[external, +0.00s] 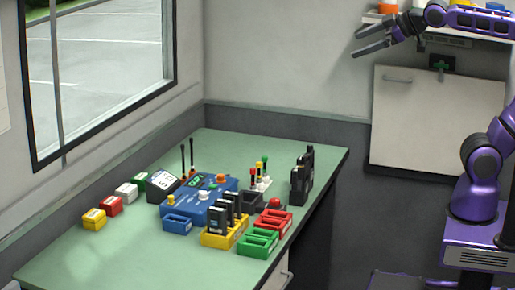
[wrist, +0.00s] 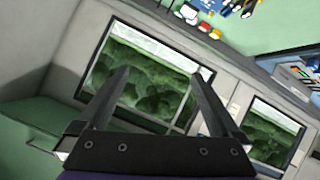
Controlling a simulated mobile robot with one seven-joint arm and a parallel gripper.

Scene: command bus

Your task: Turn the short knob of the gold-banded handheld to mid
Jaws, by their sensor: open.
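Black handhelds stand upright in the yellow tray (external: 238,239) near the front of the green desk. More black upright units (external: 302,177) stand at the desk's right edge. No gold band or short knob can be made out at this size, so I cannot tell which is the gold-banded handheld. My gripper (external: 356,44) is high in front of the back wall, up and right of the desk and well apart from it. Its fingers are spread and empty. In the wrist view my gripper (wrist: 160,75) faces the windows.
The green desk (external: 80,258) also holds a blue console (external: 190,209), a blue tray (external: 177,223), red trays (external: 274,221), a green tray (external: 258,242) and small coloured boxes. A cabinet door (external: 437,125) and shelf are behind my arm. The desk's left front is clear.

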